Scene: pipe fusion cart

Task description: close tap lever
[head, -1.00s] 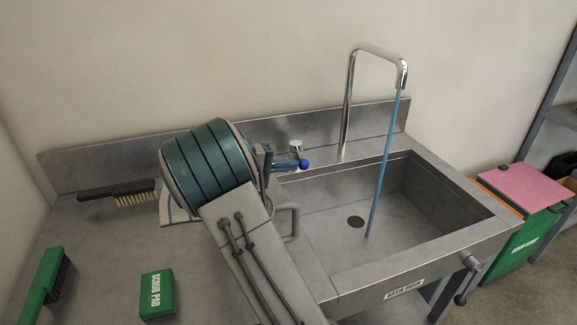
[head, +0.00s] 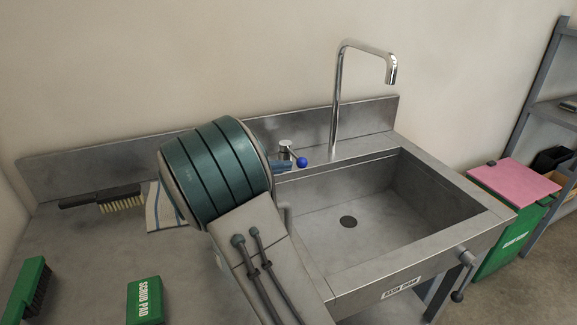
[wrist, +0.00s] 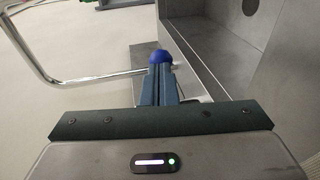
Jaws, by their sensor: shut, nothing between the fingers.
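The tap lever with its blue ball knob (head: 302,162) sticks out from the base (head: 286,148) behind the sink. It angles to the right and toward me. The chrome spout (head: 337,95) has no water coming from it. My gripper (head: 283,166) is just left of the knob in the head view, largely hidden behind my arm. In the wrist view my gripper (wrist: 158,72) is shut and empty, with its tips close to the blue knob (wrist: 160,57). I cannot tell whether they touch.
The sink basin (head: 425,195) is empty, with a dark drain. A pink-lidded green bin (head: 515,180) stands at the right.

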